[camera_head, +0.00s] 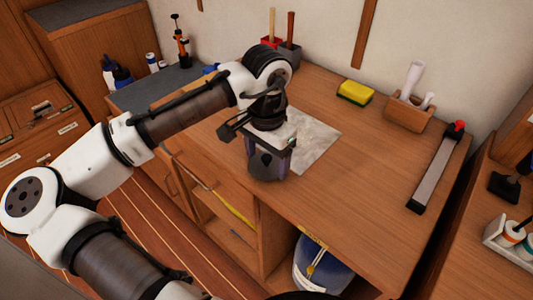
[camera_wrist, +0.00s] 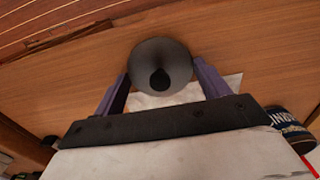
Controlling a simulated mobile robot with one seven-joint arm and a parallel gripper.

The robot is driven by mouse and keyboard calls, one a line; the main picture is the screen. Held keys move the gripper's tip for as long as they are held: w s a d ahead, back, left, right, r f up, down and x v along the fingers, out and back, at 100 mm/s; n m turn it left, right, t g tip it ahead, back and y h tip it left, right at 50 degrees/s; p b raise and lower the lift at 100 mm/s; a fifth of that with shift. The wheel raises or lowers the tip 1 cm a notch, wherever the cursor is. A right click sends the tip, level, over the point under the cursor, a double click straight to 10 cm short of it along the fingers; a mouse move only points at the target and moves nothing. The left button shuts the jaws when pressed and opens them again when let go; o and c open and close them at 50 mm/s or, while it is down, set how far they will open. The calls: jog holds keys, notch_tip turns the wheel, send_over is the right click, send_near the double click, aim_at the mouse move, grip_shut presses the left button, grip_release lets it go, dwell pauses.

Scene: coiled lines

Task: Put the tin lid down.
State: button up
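The tin lid (camera_head: 263,166) is a dark grey disc with a black knob-like spot at its middle. In the wrist view the lid (camera_wrist: 160,52) sits between the two purple fingers of my gripper (camera_wrist: 161,72), with a fingertip against each side. In the head view my gripper (camera_head: 270,158) points down near the front edge of the wooden bench (camera_head: 345,195). I cannot tell whether the lid touches the bench or hangs just above it. A pale sheet (camera_head: 318,142) lies on the bench just behind and right of my gripper; part of it (camera_wrist: 234,82) shows in the wrist view.
A yellow sponge (camera_head: 355,93), a wooden holder (camera_head: 408,116) with white-handled tools and a long bar (camera_head: 437,172) with a red end stand along the back and right. The bench between is clear. A blue tub (camera_head: 318,270) is under the bench.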

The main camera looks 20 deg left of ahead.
aim_at(267, 156)
jog(key=o, duration=0.4)
notch_tip(267, 156, up, 13)
jog(key=shift+r, duration=0.1)
dwell(0.4)
